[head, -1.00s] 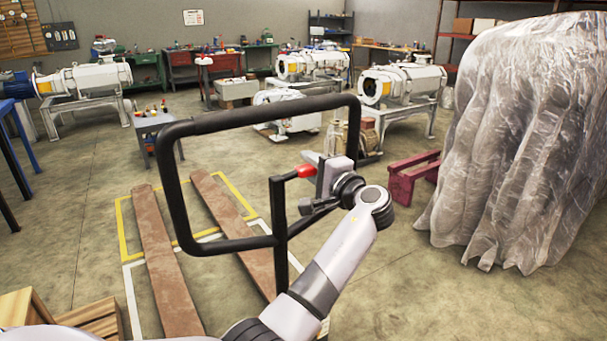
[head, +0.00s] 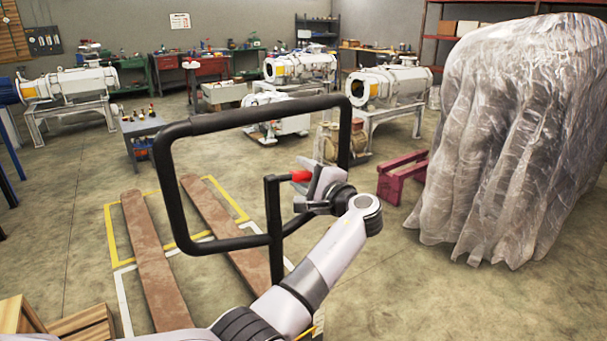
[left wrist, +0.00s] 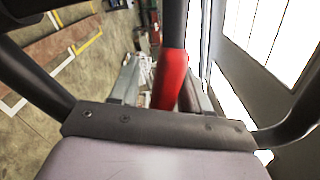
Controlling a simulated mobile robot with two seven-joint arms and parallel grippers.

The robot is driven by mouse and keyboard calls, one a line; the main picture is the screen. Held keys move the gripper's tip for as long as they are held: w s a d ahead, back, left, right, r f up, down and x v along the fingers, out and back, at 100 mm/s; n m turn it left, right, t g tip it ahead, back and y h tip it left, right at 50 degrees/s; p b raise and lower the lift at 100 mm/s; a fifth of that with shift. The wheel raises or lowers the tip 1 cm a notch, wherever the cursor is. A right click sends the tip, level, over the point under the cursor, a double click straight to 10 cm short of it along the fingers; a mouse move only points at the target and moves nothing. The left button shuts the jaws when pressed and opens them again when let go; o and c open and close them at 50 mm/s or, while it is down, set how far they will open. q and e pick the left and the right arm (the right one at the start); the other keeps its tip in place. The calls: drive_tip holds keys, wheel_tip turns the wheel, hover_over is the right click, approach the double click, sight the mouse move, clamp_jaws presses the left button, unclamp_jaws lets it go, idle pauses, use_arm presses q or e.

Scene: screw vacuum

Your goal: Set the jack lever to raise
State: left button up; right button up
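The jack lever has a red grip (head: 300,176) beside the upright post of the black tubular handle frame (head: 172,190). My left gripper (head: 318,190) is at the lever, on the right side of the post. In the left wrist view the red grip (left wrist: 172,78) lies between the two fingers of my left gripper (left wrist: 165,85), nearer the right finger. The fingers look apart, with a gap on the left of the grip. Firm contact cannot be made out. My right gripper is not in view.
Two brown forks (head: 152,255) lie on the floor beyond the handle, inside yellow and white markings. A plastic-covered load (head: 510,140) stands at right. A maroon stand (head: 402,178) is nearby. A wooden crate (head: 80,325) is at lower left. White pumps (head: 390,88) stand behind.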

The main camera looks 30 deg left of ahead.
use_arm(q)
drive_tip(key=b+v, duration=0.1)
drive_tip(key=v, duration=0.6)
drive_tip(key=shift+d, duration=0.15)
idle(0.5)
